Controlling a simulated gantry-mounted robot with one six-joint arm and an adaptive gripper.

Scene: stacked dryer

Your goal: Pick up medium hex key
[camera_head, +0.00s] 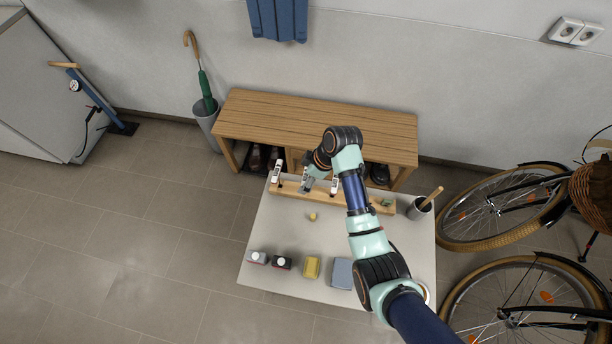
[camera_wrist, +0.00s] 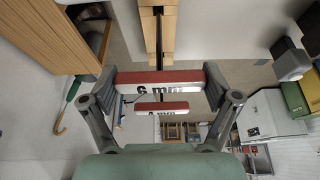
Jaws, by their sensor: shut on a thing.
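My gripper (camera_head: 306,186) is over the middle of the wooden rack (camera_head: 350,204) at the back of the pale table. In the wrist view, my gripper (camera_wrist: 160,88) is shut on a red-and-white handle block marked "6 mm" (camera_wrist: 160,89), with one finger at each end. I take it for the medium hex key; I cannot tell whether it still touches the rack. Another red-and-white block (camera_wrist: 162,108) shows beyond it. In the head view, one white-tagged key (camera_head: 277,172) stands left of my gripper and another (camera_head: 335,185) right of it.
Near the front of the table (camera_head: 275,225) are several small boxes, including a yellow one (camera_head: 312,267) and a grey-blue one (camera_head: 342,273). A small yellowish object (camera_head: 313,217) lies mid-table. A cup with a stick (camera_head: 420,209) stands at the right. A wooden bench (camera_head: 300,116) is behind.

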